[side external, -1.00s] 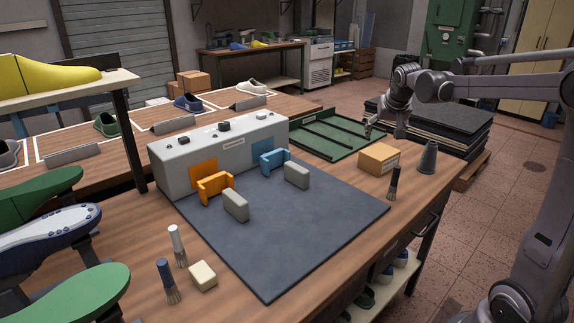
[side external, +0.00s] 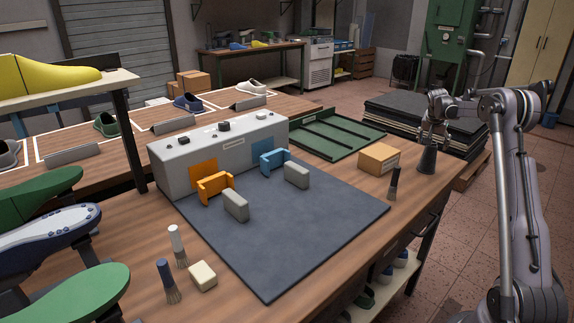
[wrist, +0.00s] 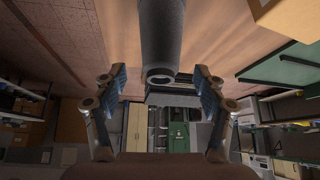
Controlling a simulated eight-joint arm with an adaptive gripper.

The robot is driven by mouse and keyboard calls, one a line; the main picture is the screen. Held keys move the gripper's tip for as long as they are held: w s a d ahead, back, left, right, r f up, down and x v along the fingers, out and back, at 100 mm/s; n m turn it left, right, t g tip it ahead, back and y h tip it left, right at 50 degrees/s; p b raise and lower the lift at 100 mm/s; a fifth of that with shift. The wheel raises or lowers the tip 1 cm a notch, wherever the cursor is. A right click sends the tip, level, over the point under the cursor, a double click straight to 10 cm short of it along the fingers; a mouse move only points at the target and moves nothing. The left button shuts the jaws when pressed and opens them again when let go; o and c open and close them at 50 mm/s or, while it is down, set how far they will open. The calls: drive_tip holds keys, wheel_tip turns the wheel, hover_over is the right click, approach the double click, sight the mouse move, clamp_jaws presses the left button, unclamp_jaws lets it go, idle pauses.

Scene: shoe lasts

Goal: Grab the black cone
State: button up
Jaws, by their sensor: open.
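The dark grey-black cone (side external: 427,161) stands upright near the far right corner of the wooden workbench. The fingers are open, with a visible gap on each side of the tip.
A cardboard box (side external: 380,158) and a dark brush (side external: 394,183) stand left of the cone. A green tray (side external: 330,135) lies behind the box. A dark mat (side external: 290,230) with orange and blue holders covers the bench's middle. Stacked dark sheets (side external: 470,120) are beyond the bench edge.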

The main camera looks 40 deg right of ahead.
drive_tip(key=shift+x, duration=3.35)
drive_tip(key=c, duration=1.5)
